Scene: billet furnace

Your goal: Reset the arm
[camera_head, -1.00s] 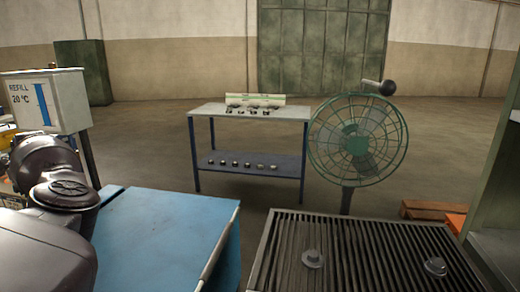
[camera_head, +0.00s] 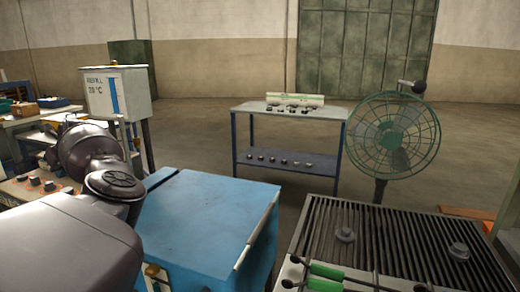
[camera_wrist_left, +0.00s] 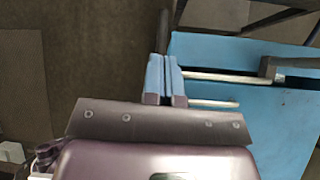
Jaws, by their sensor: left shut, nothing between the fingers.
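My left arm (camera_head: 90,215) comes in from the left in the head view, bent beside the blue cabinet (camera_head: 205,215). Its fingers cannot be made out there. In the left wrist view my left gripper (camera_wrist_left: 166,62) has its two blue fingers pressed together with nothing between them. The fingers are beside the blue cabinet, which shows on the right of that view with light bar handles (camera_wrist_left: 225,77). I cannot tell how far apart they are. My right gripper is in neither view.
A slatted metal grate table (camera_head: 400,235) with green-handled tools (camera_head: 325,271) stands at front right. Behind it is a green fan (camera_head: 393,133). A small two-level table (camera_head: 290,125) stands further back. A white box sign (camera_head: 118,92) and workbench are left. Floor between is open.

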